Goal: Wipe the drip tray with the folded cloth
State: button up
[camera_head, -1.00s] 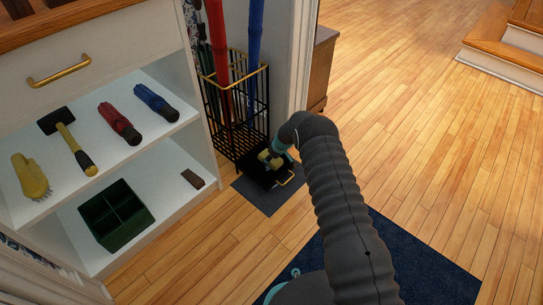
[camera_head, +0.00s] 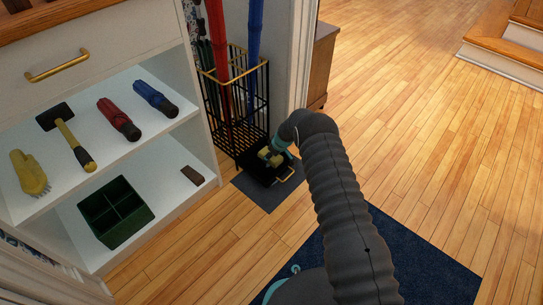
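The black drip tray (camera_head: 258,176) sticks out from under the wire umbrella stand (camera_head: 262,98), low over a grey mat. Its brass handle (camera_head: 287,175) is at the front right. My gripper (camera_head: 269,158) is over the tray, pointing down and left, small in view and partly hidden by my wrist. A small olive-yellow shape shows at its tip; I cannot tell whether this is the folded cloth or finger parts. Whether the fingers are open or shut is not clear. No cloth can be clearly made out elsewhere.
A white shelf unit at left holds a yellow brush (camera_head: 30,174), a mallet (camera_head: 68,137), red and blue folded umbrellas (camera_head: 120,119) and, below, a green divided box (camera_head: 115,212) and a small brown block (camera_head: 192,175). Tall umbrellas fill the stand. Wooden floor at right is clear.

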aim_at(264, 166)
jog(key=shift+f+b, duration=0.85)
jog(key=shift+b, duration=0.1)
dwell(0.3)
jog(key=shift+s+a+r, duration=0.15)
jog(key=shift+s+a, duration=1.05)
jog(key=shift+s, duration=0.3)
jog(key=shift+f+b, duration=0.3)
jog(key=shift+b, duration=0.25)
jog(key=shift+w+d+b, duration=0.65)
jog(key=shift+w+b, duration=0.15)
jog(key=shift+b, duration=0.1)
jog(key=shift+w+d+r, duration=0.15)
jog(key=shift+w+d, duration=0.4)
jog(key=shift+w, duration=0.15)
jog(key=shift+r, duration=0.1)
